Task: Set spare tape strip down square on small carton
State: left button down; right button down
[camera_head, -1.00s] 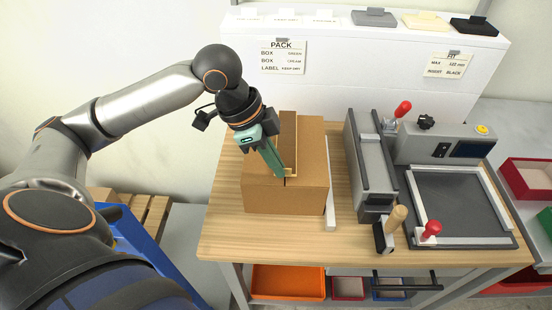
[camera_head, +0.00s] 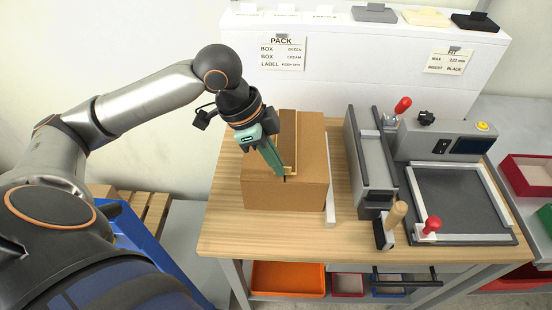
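The small carton (camera_head: 310,182) is a brown cardboard box standing on the wooden table, left of the grey machine. The spare tape strip (camera_head: 288,134) is a darker brown strip along the carton's top, running from back to front. My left gripper (camera_head: 282,174) reaches down over the carton's top from the left, its green fingers beside the strip's near end. The fingers look close together and cover part of the strip. I cannot tell whether they hold it or whether the strip lies flat on the carton. My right gripper is not in view.
A white bar (camera_head: 330,200) lies on the table (camera_head: 230,225) right of the carton. A grey machine (camera_head: 370,165) with a red knob and a wooden-handled tool (camera_head: 393,222) stand further right. A white panel with paper signs rises behind. Bare wood lies left of and before the carton.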

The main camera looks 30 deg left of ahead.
pick_arm(q)
jog(key=shift+f, duration=0.45)
jog(key=c, duration=1)
grip_release()
jog(key=p+v, duration=0.1)
jog(key=v, duration=1.1)
jog(key=shift+r, duration=0.25)
